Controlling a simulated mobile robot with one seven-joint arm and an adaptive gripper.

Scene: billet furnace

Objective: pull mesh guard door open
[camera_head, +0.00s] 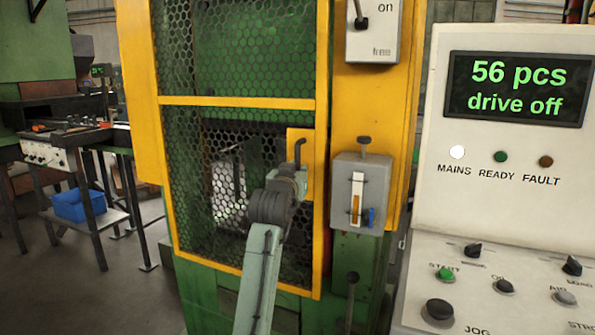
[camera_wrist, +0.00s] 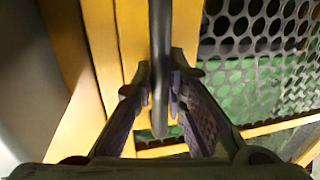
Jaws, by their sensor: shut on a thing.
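The mesh guard door (camera_head: 236,104) is a yellow frame with dark hexagonal mesh, standing in front of the green machine. A dark bar handle (camera_head: 298,150) sits on a yellow plate at the door's right side. My gripper (camera_head: 293,172) is at this handle, with my arm reaching up from below. In the wrist view the handle (camera_wrist: 160,60) runs down between the two fingers of my gripper (camera_wrist: 160,100), which are shut on it. The mesh (camera_wrist: 265,60) shows to the right there. The head view hides the fingertips behind my wrist.
A grey latch box (camera_head: 361,190) with a slot and a blue part is on the yellow post right of the door. A switch box (camera_head: 372,30) is above it. A control console (camera_head: 500,200) stands at right, its display reading "drive off". A workbench (camera_head: 75,135) with a blue bin (camera_head: 78,206) stands at left.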

